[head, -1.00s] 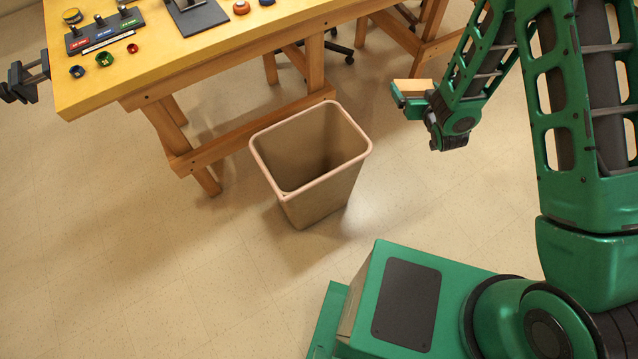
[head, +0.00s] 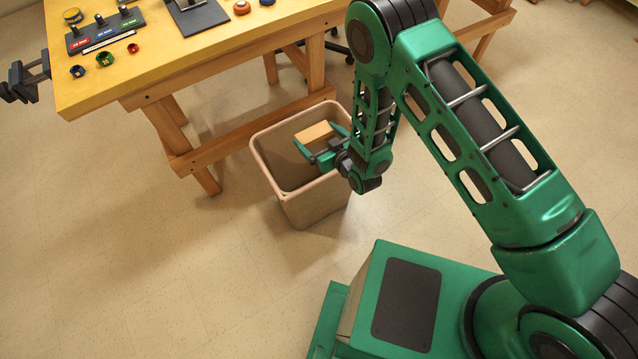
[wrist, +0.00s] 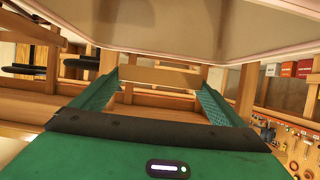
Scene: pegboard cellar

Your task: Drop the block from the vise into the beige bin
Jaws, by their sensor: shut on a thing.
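The block (head: 314,132), light wood in colour, is held between the two green fingers of my gripper (head: 320,141). My gripper is shut on it, with the block spanning the gap between the fingers. The block (wrist: 158,77) also shows between the fingers in the wrist view. The beige bin (head: 316,208) stands open on the floor in front of the workbench. In the head view the block and fingers appear over the bin's opening; their exact height above the rim is hard to tell. The bin (wrist: 190,30) fills the top of the wrist view. The vise (head: 24,82) at the bench's left end is dark.
The wooden workbench (head: 130,75) is behind the bin, its legs and low crossbar close to the bin's back. The floor left of the bin is clear.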

